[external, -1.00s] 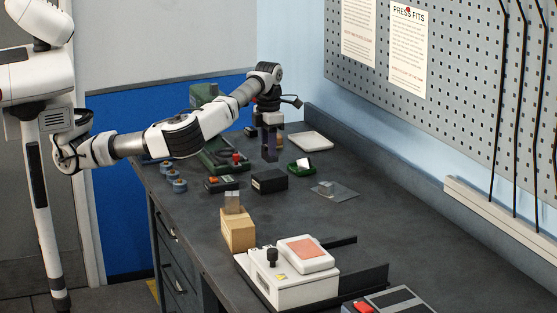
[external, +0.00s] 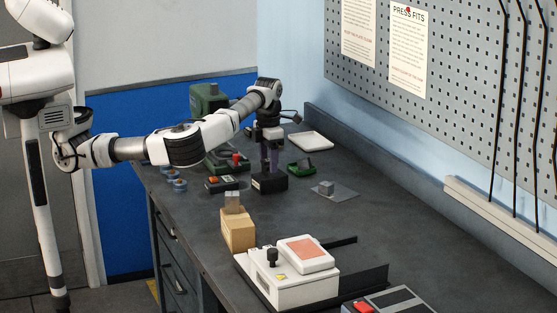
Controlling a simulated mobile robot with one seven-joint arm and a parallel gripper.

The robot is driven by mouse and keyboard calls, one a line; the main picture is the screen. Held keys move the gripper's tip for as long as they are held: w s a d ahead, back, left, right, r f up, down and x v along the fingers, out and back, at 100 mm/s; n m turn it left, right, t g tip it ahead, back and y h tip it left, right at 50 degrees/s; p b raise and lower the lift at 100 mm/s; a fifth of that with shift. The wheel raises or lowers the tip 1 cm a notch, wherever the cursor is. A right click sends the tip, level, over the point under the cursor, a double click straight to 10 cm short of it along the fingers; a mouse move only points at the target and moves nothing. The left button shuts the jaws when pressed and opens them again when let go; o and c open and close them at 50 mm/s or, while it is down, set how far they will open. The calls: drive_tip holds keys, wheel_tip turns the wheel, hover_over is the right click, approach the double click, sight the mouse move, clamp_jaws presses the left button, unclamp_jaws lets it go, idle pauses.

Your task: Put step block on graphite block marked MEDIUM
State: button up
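A dark rectangular block (external: 270,185) stands on the bench, with a small pale mark on its front; I cannot read the mark, so I cannot confirm that it is the graphite block marked MEDIUM. My gripper (external: 272,171) points straight down, its dark purplish fingers at the top of this block. I cannot tell whether the fingers touch it, are open, or hold anything. A small grey metal piece (external: 233,202) stands on a wooden block (external: 238,232), and a small grey block (external: 327,188) sits on a thin grey plate. Which is the step block is unclear.
A green tray (external: 301,169) and a white tray (external: 311,141) lie behind to the right. A small device with a red button (external: 221,183) and blue-topped pieces (external: 175,180) are to the left. A white machine (external: 290,275) stands in front. The bench's right middle is clear.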

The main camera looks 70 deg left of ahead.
sight(268, 160)
wheel_tip(268, 160, up, 12)
drive_tip(key=b, duration=0.1)
drive_tip(key=shift+r, duration=0.2)
idle(0.3)
drive_tip(key=shift+a, duration=0.1)
